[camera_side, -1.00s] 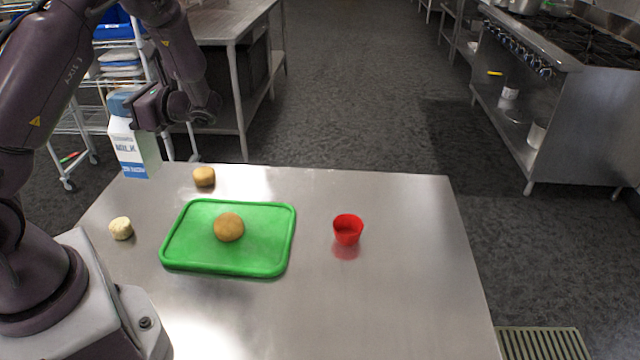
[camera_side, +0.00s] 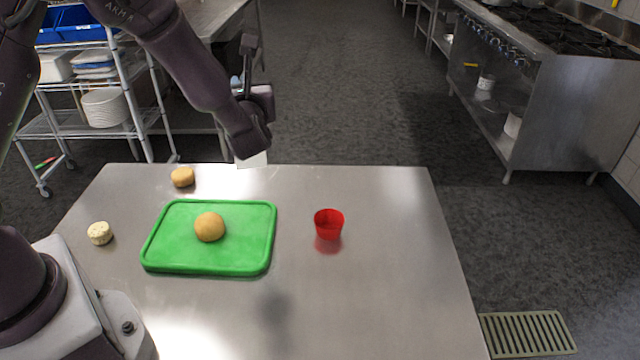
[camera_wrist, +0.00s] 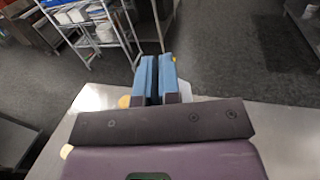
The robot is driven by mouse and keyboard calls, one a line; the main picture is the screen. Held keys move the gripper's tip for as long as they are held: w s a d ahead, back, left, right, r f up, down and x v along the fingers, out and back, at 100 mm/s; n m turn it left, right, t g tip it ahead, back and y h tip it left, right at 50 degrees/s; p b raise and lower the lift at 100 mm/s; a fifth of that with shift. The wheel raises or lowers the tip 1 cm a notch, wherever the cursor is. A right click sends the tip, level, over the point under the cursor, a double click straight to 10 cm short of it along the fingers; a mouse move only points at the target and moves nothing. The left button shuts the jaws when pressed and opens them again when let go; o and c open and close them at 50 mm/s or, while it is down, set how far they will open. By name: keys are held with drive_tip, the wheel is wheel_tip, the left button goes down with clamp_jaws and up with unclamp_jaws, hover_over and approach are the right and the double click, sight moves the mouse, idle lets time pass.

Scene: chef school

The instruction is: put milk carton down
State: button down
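The milk carton is mostly hidden behind my arm in the side view. Only a white lower part (camera_side: 252,161) shows, at the table's far edge; I cannot tell whether it touches the table. My gripper (camera_side: 236,82) is over the far side of the table, its fingers mostly covered by the wrist. In the wrist view, the two blue fingers of my gripper (camera_wrist: 157,64) are close together with a thin dark gap. A white bit of the milk carton (camera_wrist: 185,91) shows beside the right finger.
A green cutting board (camera_side: 165,250) carries a round bun (camera_side: 209,227). A tan round piece (camera_side: 183,177) lies behind it and a pale piece (camera_side: 99,233) to its left. A red cup (camera_side: 329,224) stands to the right. The table (camera_side: 390,290) is clear at right and front.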

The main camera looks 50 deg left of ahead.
drive_tip(key=w+d+f+m+t+h, duration=0.25)
drive_tip(key=w+f+t, duration=0.2)
drive_tip(key=w, duration=0.85)
drive_tip(key=w+f, duration=0.4)
drive_tip(key=f, duration=0.5)
drive_tip(key=shift+a+f+g, duration=0.15)
drive_tip(key=shift+a+g, duration=0.15)
drive_tip(key=shift+g, duration=0.05)
drive_tip(key=shift+m, duration=0.25)
drive_tip(key=c, duration=1.7)
unclamp_jaws()
drive_tip(key=shift+f, duration=0.2)
drive_tip(key=o, duration=0.4)
drive_tip(key=shift+r, duration=0.1)
